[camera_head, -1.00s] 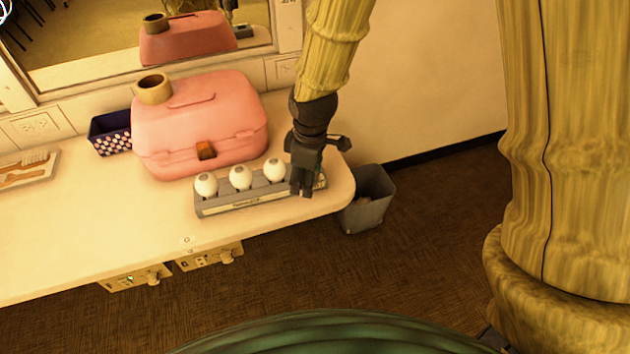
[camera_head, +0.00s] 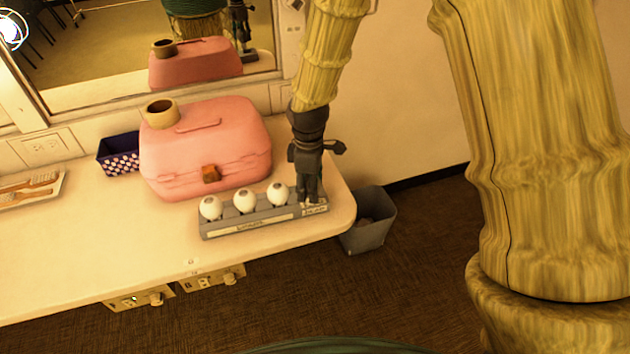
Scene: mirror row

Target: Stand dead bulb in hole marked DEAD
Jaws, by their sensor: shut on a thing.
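A grey bulb rack (camera_head: 222,229) lies along the counter's front edge near its right end. Three white round bulbs (camera_head: 246,201) stand in its holes. My gripper (camera_head: 311,200) points down over the rack's right end, by a label there that is too small to read clearly. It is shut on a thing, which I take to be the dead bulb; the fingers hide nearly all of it. I cannot tell whether that bulb is in the hole or just above it.
A pink case (camera_head: 205,150) with a tape roll (camera_head: 160,114) on top stands behind the rack. A blue dotted basket (camera_head: 118,155) and a tray with brushes (camera_head: 30,188) are to the left. A grey bin (camera_head: 368,222) stands on the floor past the counter's right end. A mirror is behind.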

